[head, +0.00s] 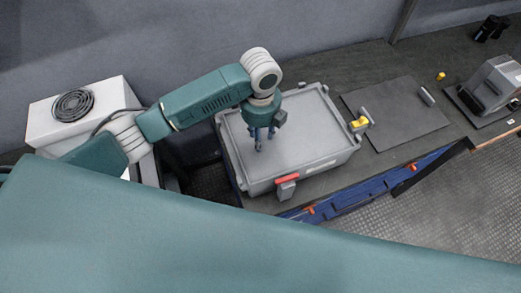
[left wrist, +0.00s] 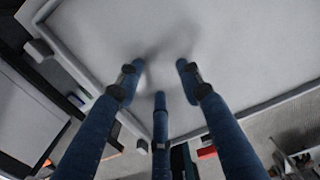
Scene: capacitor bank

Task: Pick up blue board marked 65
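No number 65 can be read in either view. A long blue panel (head: 365,187) with orange parts runs along the front edge of the bench in the head view; I cannot tell whether it is the board. My left gripper (head: 264,143) points down over the pale grey top of a large grey case (head: 310,173). In the left wrist view its three blue fingers (left wrist: 160,75) are spread with nothing between them. The fingertips are close to the grey top; contact is unclear. My right gripper is not in view.
A red latch (head: 287,179) is on the case front. A dark flat plate (head: 405,115) lies right of it, near a yellow-and-grey part (head: 360,122). A grey device (head: 490,85) stands far right. A white box with a fan (head: 72,105) is at left.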

